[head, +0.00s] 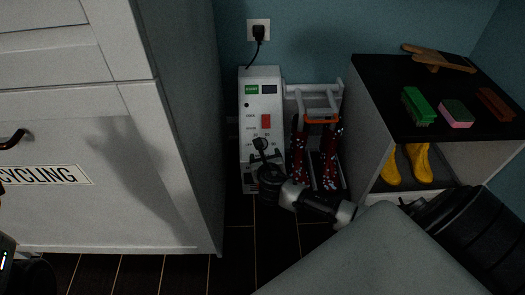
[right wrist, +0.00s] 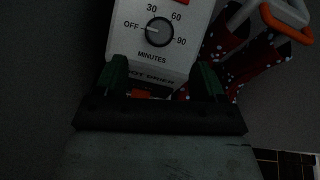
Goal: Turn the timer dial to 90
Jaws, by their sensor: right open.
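My left gripper is not seen.
A boot rack (head: 340,100) with dark spotted boots (head: 330,160) stands right of the dryer. A white cabinet (head: 120,170) is at the left. A black-topped shelf (head: 385,90) with brushes and yellow boots (head: 420,160) is at the right. A plug (head: 258,32) sits in the wall socket.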

